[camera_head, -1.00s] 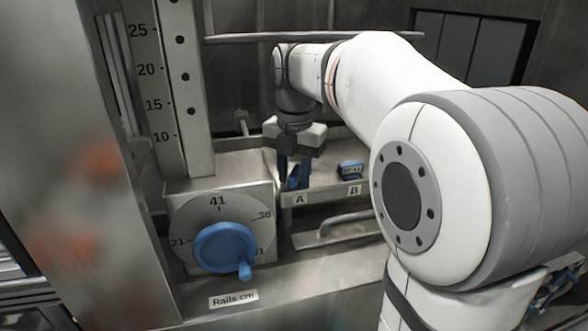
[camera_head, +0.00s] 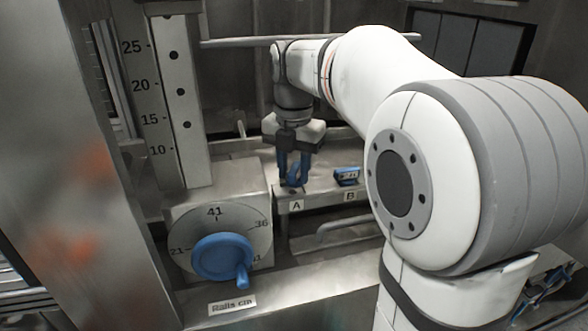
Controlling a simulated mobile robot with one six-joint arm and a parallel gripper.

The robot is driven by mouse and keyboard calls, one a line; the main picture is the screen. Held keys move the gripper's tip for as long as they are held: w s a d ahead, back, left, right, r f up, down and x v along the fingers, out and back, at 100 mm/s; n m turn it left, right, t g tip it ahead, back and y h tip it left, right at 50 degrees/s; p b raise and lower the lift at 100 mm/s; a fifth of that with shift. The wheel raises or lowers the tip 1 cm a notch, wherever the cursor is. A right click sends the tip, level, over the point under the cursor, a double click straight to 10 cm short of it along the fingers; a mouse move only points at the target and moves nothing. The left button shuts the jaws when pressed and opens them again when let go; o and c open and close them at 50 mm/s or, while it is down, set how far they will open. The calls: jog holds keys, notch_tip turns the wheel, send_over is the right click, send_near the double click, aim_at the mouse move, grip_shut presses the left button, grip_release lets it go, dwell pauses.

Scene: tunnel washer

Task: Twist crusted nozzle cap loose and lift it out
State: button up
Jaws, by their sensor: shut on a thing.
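My gripper (camera_head: 293,178) points down above the ledge position marked A. A dark spot (camera_head: 290,190) shows on the ledge just below the fingers. I cannot tell for sure whether the cap is clear of its seat. A second blue piece with a dark marking (camera_head: 347,176) sits on the ledge above label B, to the right of my gripper.
A blue hand wheel (camera_head: 223,257) on a numbered dial stands at front left, below an upright scale (camera_head: 178,100). A metal handle bar (camera_head: 345,226) runs below the ledge. My arm hides much of the right side.

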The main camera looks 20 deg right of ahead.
jog(key=shift+a+r+p, duration=0.1)
jog(key=shift+r+p, duration=1.5)
jog(key=shift+r, duration=0.4)
